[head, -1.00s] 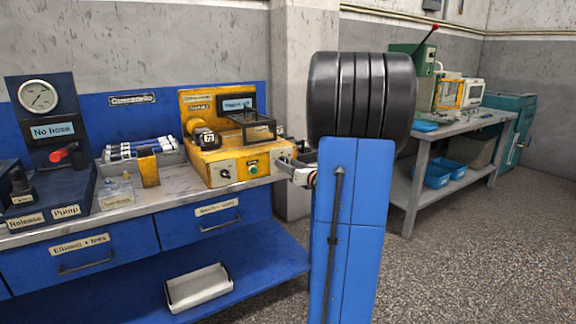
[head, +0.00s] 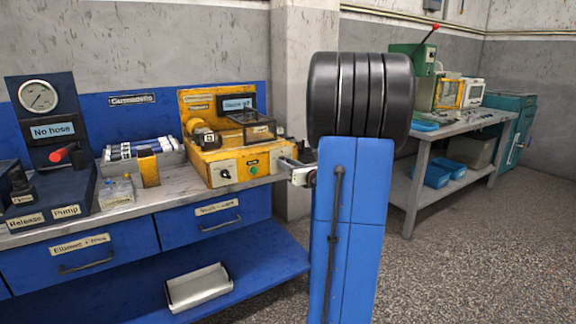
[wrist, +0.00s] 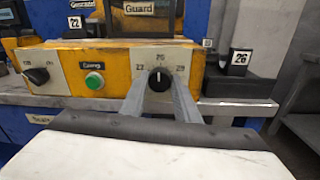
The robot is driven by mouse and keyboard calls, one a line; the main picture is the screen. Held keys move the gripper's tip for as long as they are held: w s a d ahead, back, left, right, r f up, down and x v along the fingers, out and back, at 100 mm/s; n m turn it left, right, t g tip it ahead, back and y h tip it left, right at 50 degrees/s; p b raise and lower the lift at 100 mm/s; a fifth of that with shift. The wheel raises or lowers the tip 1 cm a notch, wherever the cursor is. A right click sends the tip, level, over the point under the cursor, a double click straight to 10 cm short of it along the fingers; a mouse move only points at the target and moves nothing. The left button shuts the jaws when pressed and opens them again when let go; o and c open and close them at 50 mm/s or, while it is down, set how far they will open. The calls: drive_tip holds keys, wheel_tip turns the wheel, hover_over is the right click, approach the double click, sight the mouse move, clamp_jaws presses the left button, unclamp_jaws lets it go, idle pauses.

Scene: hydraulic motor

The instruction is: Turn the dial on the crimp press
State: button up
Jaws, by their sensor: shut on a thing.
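The yellow crimp press (head: 235,168) stands on the bench; its front also shows in the wrist view (wrist: 120,62). On the right of its front is a black dial (wrist: 159,80) on a pale plate with small numbers to its left, above and right. The dial's white mark appears to point about straight up. My gripper (wrist: 160,84) has its two grey fingers on either side of this dial, closed on it. In the head view my gripper (head: 284,162) reaches the press's right front from the right, and the dial is not clear there.
A green button (wrist: 94,80) and another black knob (wrist: 37,75) sit left of the dial. A black block marked 26 (wrist: 233,62) stands right of the press. A blue pump stand (head: 52,150) is at the bench's left. Floor on the right is clear.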

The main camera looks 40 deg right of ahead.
drive_tip(key=n, duration=1)
drive_tip(key=shift+a+n+g, duration=0.15)
drive_tip(key=shift+n+g, duration=0.25)
idle(0.4)
drive_tip(key=o, duration=1)
drive_tip(key=shift+o, duration=0.2)
drive_tip(key=shift+s, duration=0.1)
drive_tip(key=s+a, duration=0.1)
drive_tip(key=s, duration=0.7)
drive_tip(key=s+a, duration=0.2)
drive_tip(key=s, duration=0.6)
drive_tip(key=shift+s+a+r, duration=0.3)
drive_tip(key=shift+s+r, duration=0.1)
drive_tip(key=shift+r, duration=0.05)
drive_tip(key=shift+a, duration=0.1)
